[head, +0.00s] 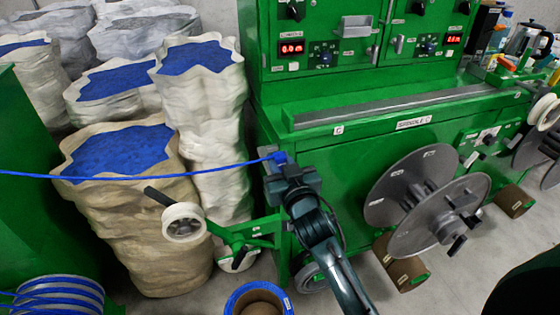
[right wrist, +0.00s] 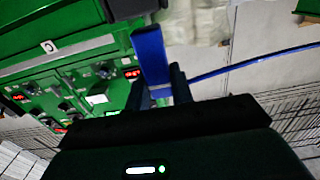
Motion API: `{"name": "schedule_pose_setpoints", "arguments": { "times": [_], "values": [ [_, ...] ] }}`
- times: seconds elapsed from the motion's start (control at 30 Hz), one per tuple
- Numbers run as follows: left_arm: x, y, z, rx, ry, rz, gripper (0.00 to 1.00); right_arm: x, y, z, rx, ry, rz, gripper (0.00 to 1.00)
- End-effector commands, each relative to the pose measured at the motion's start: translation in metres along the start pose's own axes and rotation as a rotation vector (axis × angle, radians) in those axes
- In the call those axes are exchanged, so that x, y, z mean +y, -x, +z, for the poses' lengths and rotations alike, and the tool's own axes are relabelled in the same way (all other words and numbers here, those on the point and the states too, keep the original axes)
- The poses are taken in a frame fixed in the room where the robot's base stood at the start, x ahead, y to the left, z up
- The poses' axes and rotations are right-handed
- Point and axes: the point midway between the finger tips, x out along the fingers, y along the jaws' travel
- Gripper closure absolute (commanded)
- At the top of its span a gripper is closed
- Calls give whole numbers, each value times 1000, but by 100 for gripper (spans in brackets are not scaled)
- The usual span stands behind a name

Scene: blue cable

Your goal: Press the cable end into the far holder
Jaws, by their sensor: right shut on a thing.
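The blue cable (head: 130,177) runs from the left edge across the open sacks to my right gripper, nearly straight. My right gripper (head: 282,170) is shut on the cable end (head: 279,157) beside the left corner of the green machine. In the right wrist view, a flat blue piece (right wrist: 150,55) stands up between the fingers and the cable (right wrist: 250,62) leads off to the right. A dark block (right wrist: 130,8) is close to the blue piece's upper end; I cannot tell whether they touch, or whether it is the far holder. My left gripper is out of view.
The green machine (head: 350,165) fills the back right, with metal reels (head: 400,190) on its front. Sacks of blue granules (head: 125,220) stand at the left. A green arm with a white roller (head: 183,222) juts out below the cable.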

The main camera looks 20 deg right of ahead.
Motion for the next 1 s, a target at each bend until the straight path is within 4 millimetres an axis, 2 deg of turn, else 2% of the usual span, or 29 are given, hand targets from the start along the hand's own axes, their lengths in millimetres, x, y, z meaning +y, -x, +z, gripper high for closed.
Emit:
{"name": "schedule_pose_setpoints", "arguments": {
  "times": [1.0],
  "values": [
    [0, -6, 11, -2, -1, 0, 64, 0, 0, 16, -1, 0, 0, 100]
  ]
}}
